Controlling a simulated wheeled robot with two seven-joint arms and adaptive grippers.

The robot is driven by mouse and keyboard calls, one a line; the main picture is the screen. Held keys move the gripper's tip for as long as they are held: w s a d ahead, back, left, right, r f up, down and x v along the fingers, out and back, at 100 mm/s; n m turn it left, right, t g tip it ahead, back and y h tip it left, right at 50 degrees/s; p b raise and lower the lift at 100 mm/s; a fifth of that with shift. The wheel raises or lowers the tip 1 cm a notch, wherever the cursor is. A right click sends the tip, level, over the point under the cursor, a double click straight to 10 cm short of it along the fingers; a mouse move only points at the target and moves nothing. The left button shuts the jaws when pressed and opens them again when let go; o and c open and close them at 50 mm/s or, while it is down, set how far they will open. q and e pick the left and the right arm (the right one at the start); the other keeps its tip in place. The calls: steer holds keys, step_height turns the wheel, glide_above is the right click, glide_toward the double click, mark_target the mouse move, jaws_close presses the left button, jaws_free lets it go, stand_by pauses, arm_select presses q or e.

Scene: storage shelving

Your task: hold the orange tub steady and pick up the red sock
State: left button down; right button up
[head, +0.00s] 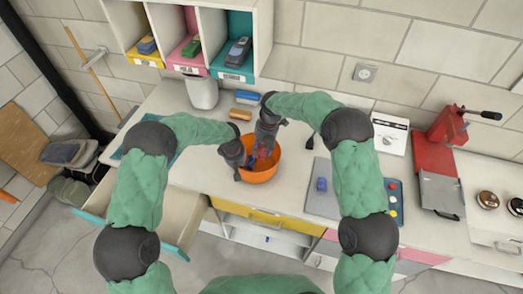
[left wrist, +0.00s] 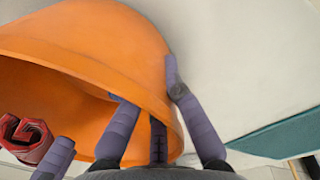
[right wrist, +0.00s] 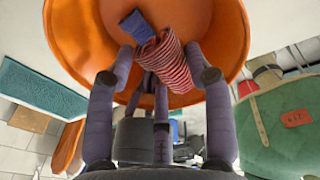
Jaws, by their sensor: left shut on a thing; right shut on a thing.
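The orange tub (head: 262,175) stands upright near the front edge of the counter. My left gripper (head: 238,173) is shut on its left rim, and in the left wrist view its fingers lie on both sides of the tub wall (left wrist: 110,35). My right gripper (head: 262,148) reaches down into the tub. In the right wrist view its fingers are closed on the red sock (right wrist: 168,62), which has pale stripes. A red roll (left wrist: 25,138) in the left wrist view looks like the same sock. A blue piece (right wrist: 137,27) lies beside the sock inside the tub.
A white canister (head: 202,92) and blue and orange blocks (head: 245,98) stand behind the tub. A grey board (head: 322,190) with a blue item lies right. Cubbies (head: 190,45) hang above. An open drawer (head: 180,205) juts out at the front left.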

arm_select(q)
steer(key=c, duration=1.3)
jaws_free()
steer(key=shift+c, duration=0.2)
steer(key=r, duration=0.8)
steer(key=a+r, duration=0.1)
steer(key=r, duration=0.3)
steer(key=shift+s, duration=0.3)
